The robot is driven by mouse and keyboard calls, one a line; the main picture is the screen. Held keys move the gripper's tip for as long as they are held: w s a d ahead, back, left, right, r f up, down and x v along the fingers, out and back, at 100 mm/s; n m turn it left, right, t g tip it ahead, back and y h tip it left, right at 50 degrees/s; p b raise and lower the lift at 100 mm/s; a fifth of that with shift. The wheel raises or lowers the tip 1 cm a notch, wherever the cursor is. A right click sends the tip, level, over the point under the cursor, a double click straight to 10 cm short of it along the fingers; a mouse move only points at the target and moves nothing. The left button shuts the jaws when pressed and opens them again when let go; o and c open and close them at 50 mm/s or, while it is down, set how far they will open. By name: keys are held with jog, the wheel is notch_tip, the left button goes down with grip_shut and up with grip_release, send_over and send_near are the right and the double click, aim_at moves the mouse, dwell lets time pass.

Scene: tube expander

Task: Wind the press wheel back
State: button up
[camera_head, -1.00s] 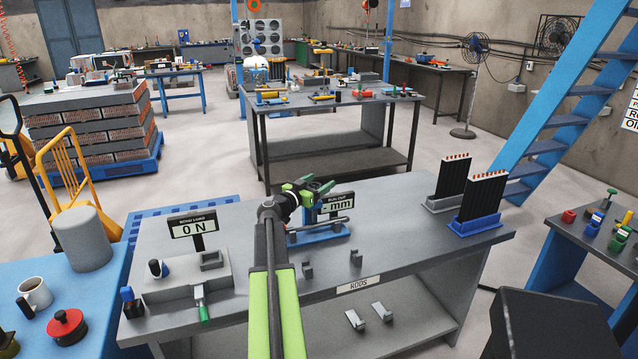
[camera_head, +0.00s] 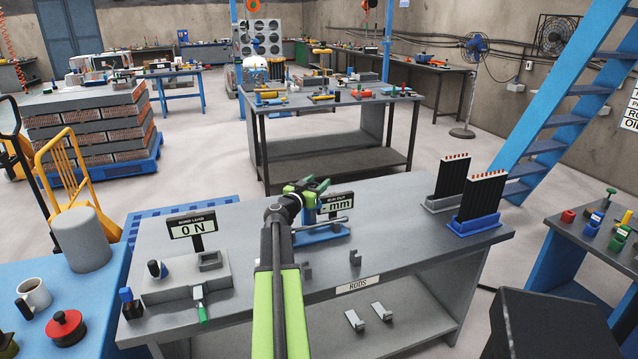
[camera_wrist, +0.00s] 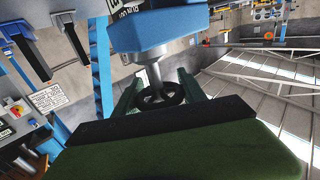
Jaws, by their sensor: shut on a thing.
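In the wrist view the press wheel (camera_wrist: 159,99), a small dark spoked handwheel, sits on the end of a silver shaft (camera_wrist: 153,74) coming out of a blue press body (camera_wrist: 155,35). My gripper (camera_wrist: 160,92) has its green fingers on either side of the wheel and is shut on it. In the head view my gripper (camera_head: 308,186) is over the back of the grey bench, by the run-out display (camera_head: 335,202).
A grey unit with a "0 N" display (camera_head: 193,227) is at left, and two racks of dark rods, one with a blue base (camera_head: 480,222), are at right. The bench front right is mostly clear.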

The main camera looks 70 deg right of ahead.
jog(key=n+t, duration=0.1)
jog(key=t, duration=0.1)
jog(key=n+t, duration=0.3)
jog(key=t, duration=0.2)
jog(key=shift+w+a, duration=0.1)
jog(key=shift+w, duration=0.3)
jog(key=n+t+y, duration=0.1)
jog(key=n+t, duration=0.1)
jog(key=t, duration=0.1)
jog(key=w+n+t+y, duration=0.1)
jog(key=n+t+y, duration=0.1)
jog(key=n+t, duration=0.1)
jog(key=shift+t, duration=0.3)
jog(key=n+t+y, duration=0.4)
jog(key=y, duration=0.1)
jog(key=shift+w+a+t, duration=0.3)
jog(key=shift+w, duration=0.1)
jog(key=shift+w+a+n+t+y, duration=0.2)
jog(key=shift+n+t+y, duration=0.35)
jog(key=shift+n+y, duration=0.4)
jog(key=shift+w+a+n+t+y, duration=0.1)
jog(key=shift+a+n+t+y, duration=0.15)
jog(key=shift+n+t+y, duration=0.65)
jog(key=shift+a+r+g+y, duration=0.1)
jog(key=shift+g+y, duration=0.25)
jog(key=shift+y, duration=0.1)
jog(key=o, duration=1.3)
jog(key=shift+o, duration=0.3)
jog(key=shift+s, duration=0.15)
